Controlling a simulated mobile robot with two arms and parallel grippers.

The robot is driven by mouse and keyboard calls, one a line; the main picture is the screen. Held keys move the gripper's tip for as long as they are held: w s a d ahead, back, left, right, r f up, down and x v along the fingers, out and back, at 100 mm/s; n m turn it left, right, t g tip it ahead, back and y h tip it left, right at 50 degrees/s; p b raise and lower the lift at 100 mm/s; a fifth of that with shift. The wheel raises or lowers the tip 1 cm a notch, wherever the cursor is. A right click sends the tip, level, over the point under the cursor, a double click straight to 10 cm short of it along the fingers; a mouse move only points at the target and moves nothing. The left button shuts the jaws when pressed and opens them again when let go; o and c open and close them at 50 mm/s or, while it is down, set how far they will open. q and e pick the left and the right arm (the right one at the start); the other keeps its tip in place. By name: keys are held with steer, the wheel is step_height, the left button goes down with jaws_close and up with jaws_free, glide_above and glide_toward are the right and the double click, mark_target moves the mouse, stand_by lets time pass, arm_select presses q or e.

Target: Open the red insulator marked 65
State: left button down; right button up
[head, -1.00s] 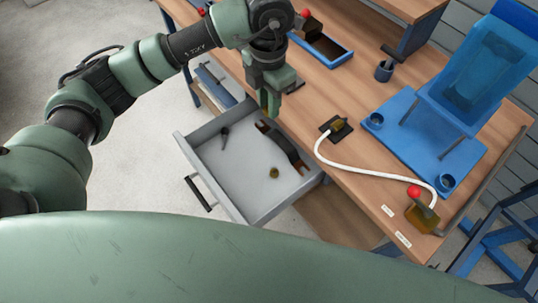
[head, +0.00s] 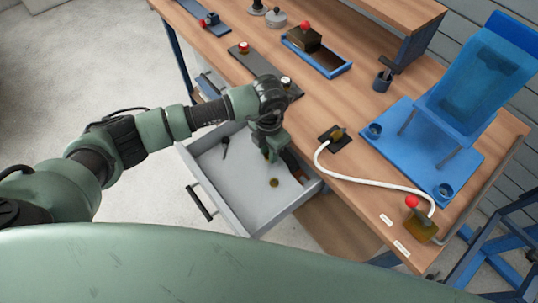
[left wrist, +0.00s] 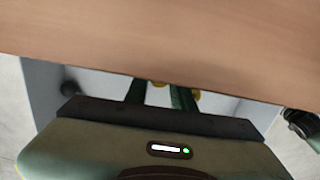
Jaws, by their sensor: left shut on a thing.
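A red-topped knob (head: 243,47) stands on a dark grey plate at the table's left edge. No number can be read, so I cannot tell which red part is marked 65. My left gripper (head: 272,158) is down in the open grey drawer, at a dark curved piece with brown ends (head: 296,168). It is shut and appears to grip this piece, but the gripper hides most of it. In the left wrist view the two dark green fingers (left wrist: 160,94) reach below the wooden table edge, with yellow bits beside them. My right gripper is not in view.
The pulled-out drawer (head: 250,214) also holds a small brass piece (head: 273,183) and a dark tool (head: 225,144). The tabletop (left wrist: 160,40) overhangs close to my left gripper. A white cable (head: 370,180) leads to a red-knobbed brass box (head: 421,230). A blue stand (head: 420,150) occupies the right.

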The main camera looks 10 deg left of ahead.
arm_select(q)
step_height(320, 180, down, 3)
steer(key=shift+r, duration=0.1)
steer(key=shift+f, duration=0.2)
steer(key=c, duration=1.2)
jaws_free()
steer(key=shift+o, duration=0.2)
steer(key=shift+r, duration=0.25)
step_height(320, 180, up, 12)
steer(key=b, duration=0.1)
